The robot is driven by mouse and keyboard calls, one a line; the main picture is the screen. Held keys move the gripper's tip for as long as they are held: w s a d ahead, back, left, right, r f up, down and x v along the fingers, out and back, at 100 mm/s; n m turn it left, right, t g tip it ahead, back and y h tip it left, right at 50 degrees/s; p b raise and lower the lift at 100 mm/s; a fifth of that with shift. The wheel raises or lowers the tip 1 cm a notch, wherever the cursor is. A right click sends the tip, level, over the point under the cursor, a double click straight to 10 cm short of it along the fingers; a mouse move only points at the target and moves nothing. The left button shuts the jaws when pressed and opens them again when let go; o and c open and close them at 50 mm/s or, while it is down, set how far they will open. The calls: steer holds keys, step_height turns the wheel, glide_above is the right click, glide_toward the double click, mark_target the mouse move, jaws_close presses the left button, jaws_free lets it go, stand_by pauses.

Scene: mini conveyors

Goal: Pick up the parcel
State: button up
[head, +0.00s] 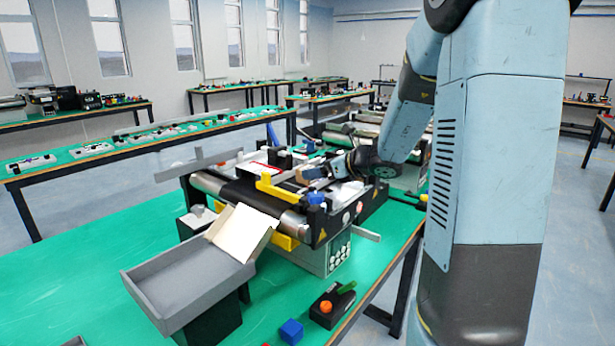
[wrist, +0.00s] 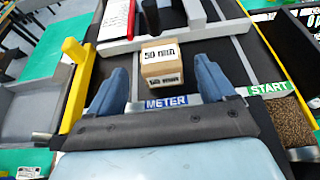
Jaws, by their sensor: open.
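The parcel (wrist: 161,62) is a small tan box with a white "50 mm" label on top, lying on the dark belt of the mini conveyor (head: 258,196). My gripper (wrist: 160,78) is open, with one blue finger on each side of the parcel's near part. Gaps show between the fingers and the box, so it is not gripped. In the head view my gripper (head: 313,173) reaches low over the conveyor from the right, and the parcel (head: 302,176) shows as a small brown patch beside it, partly hidden.
A yellow guide (wrist: 76,82) runs along the belt's left side, and a pale crossbar (wrist: 120,45) lies beyond the parcel. A grey tray (head: 182,285) stands at the conveyor's left end. A blue cube (head: 291,331) and a black control box (head: 326,307) are on the green table.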

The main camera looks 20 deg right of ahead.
steer(key=shift+x, duration=2.65)
steer(key=shift+w+r, duration=0.1)
steer(key=shift+r, duration=0.1)
steer(key=c, duration=1.1)
